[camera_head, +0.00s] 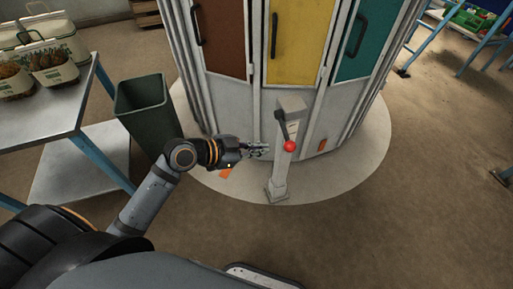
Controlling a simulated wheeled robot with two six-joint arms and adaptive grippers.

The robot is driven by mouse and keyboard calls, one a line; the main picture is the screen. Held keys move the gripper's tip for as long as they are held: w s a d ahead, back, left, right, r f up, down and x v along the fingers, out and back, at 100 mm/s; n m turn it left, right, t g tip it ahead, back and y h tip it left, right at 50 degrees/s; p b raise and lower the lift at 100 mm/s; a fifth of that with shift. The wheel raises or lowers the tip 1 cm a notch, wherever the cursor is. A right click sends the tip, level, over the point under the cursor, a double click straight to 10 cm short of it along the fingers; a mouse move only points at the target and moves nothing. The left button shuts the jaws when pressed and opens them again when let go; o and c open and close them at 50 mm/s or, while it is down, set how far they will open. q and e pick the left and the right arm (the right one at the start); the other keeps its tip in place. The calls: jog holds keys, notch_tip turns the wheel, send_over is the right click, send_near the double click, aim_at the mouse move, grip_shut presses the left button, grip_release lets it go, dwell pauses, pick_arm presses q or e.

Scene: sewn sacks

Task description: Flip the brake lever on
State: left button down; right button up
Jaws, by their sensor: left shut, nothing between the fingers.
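The brake lever (286,131) is a dark arm with a red ball knob (290,146) at its lower end. The lever hangs downward, with the knob low on the post's right side. My left gripper (266,150) comes in from the left, shut and empty, just left of the post at about knob height. I cannot tell whether it touches the post. My right gripper is not in view.
The round cabinet (226,88) has brown, yellow and teal doors and stands on a pale round base (350,165). A dark green bin (145,108) and a metal table (50,95) with sacks are at left.

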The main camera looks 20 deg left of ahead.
pick_arm(q)
jog(key=shift+s+a+r, duration=0.3)
jog(key=shift+s+a, duration=0.05)
jog(key=shift+s, duration=0.1)
dwell(0.3)
